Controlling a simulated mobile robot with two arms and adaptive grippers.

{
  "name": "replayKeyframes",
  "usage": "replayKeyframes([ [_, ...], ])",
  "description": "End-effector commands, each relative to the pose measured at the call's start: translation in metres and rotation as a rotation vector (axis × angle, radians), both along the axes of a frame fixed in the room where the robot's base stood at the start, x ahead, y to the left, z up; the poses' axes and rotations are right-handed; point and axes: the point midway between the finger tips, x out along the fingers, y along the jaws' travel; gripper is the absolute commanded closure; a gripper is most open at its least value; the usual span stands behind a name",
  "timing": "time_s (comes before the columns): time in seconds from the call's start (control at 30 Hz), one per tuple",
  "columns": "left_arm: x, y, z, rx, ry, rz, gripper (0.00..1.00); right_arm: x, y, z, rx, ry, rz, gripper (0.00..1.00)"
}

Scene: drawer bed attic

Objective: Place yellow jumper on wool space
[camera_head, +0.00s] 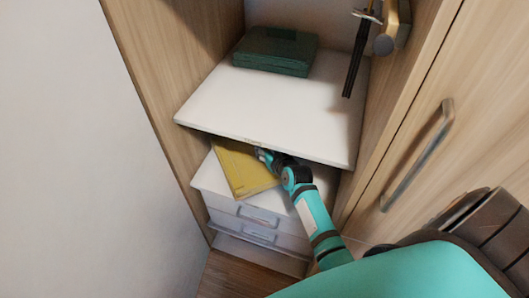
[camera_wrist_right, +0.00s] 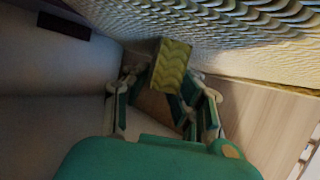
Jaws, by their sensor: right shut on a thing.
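The yellow jumper (camera_head: 243,168) is a folded flat bundle on the white top of a drawer unit, below the upper shelf. My right gripper (camera_head: 264,156) reaches in from the lower right, at the jumper's right side, partly under the shelf edge. In the right wrist view, my right gripper (camera_wrist_right: 168,88) is shut on a yellow knitted fold of the jumper (camera_wrist_right: 172,62). The shelf hides the jumper's back edge. No place labelled for wool shows; a dark green folded stack (camera_head: 276,51) lies on the upper shelf. My left gripper is not in view.
The white upper shelf (camera_head: 262,110) has clear room in front of the green stack. Its front edge overhangs my right gripper. Dark items (camera_head: 356,60) hang at the upper right. A wooden door with a metal handle (camera_head: 418,155) stands at right. Drawers (camera_head: 259,215) lie below the jumper.

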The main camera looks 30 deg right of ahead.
Motion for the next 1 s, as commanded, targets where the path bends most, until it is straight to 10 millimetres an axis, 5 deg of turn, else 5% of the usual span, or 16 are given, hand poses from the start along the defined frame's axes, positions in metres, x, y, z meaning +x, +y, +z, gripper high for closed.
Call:
replayKeyframes([
  [0.13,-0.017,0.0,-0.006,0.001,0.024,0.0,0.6,-0.002,0.001,-0.025,0.002,0.007,0.001,1.0],
  [0.53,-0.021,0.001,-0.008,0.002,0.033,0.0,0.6,-0.002,0.001,-0.031,0.001,0.006,0.001,1.0],
  [0.57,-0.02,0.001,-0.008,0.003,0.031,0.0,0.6,-0.003,0.001,-0.033,0.002,0.01,0.002,0.75],
  [0.73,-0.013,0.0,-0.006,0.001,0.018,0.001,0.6,-0.003,0.001,-0.032,0.001,0.009,0.002,0.53],
  [1.0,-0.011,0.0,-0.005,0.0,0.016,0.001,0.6,-0.003,0.001,-0.03,0.001,0.009,0.002,0.53],
])
